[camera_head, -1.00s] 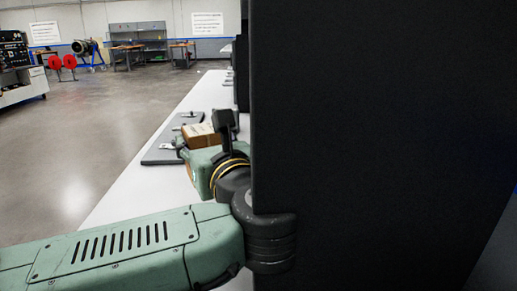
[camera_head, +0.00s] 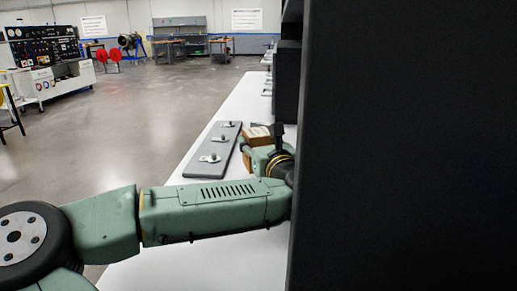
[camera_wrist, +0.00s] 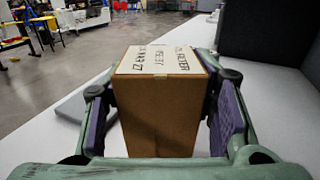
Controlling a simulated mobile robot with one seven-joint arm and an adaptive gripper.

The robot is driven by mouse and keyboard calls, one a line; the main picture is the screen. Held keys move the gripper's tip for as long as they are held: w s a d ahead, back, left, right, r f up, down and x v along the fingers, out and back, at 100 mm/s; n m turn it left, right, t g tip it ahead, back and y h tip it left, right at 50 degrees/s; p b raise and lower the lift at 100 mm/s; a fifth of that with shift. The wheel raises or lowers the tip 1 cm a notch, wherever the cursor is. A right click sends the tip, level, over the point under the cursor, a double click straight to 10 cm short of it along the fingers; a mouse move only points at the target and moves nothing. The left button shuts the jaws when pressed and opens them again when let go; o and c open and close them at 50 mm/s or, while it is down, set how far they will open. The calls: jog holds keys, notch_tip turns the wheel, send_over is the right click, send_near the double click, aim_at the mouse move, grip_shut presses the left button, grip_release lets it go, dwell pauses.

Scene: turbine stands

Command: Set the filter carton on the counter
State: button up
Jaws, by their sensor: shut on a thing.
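The filter carton (camera_wrist: 158,112) is a brown box with printed white labelling on top. It stands upright between the purple-padded fingers of my gripper (camera_wrist: 163,118) in the wrist view. My gripper is shut on it. In the head view the carton (camera_head: 257,136) shows only partly, behind my gripper (camera_head: 262,152) and over the white counter (camera_head: 190,262). The counter also shows in the wrist view (camera_wrist: 270,100). I cannot tell whether the carton's base touches the counter.
A grey board (camera_head: 213,150) with several metal fittings lies on the counter left of the carton. A tall black panel (camera_head: 400,150) blocks the right of the head view. Open floor (camera_head: 130,115) lies left of the counter, with workbenches farther back.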

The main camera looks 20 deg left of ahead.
jog(key=shift+w+a, duration=0.1)
jog(key=shift+w, duration=0.3)
notch_tip(320, 180, down, 3)
jog(key=shift+w+f+p, duration=0.1)
jog(key=shift+w+p, duration=0.05)
jog(key=shift+p, duration=0.35)
jog(key=shift+f, duration=0.15)
jog(key=shift+f+b, duration=0.35)
jog(key=o, duration=1.6)
jog(key=shift+r, duration=0.1)
jog(key=shift+r+p, duration=0.25)
jog(key=shift+p, duration=0.1)
jog(key=b+v, duration=0.3)
jog(key=v, duration=0.9)
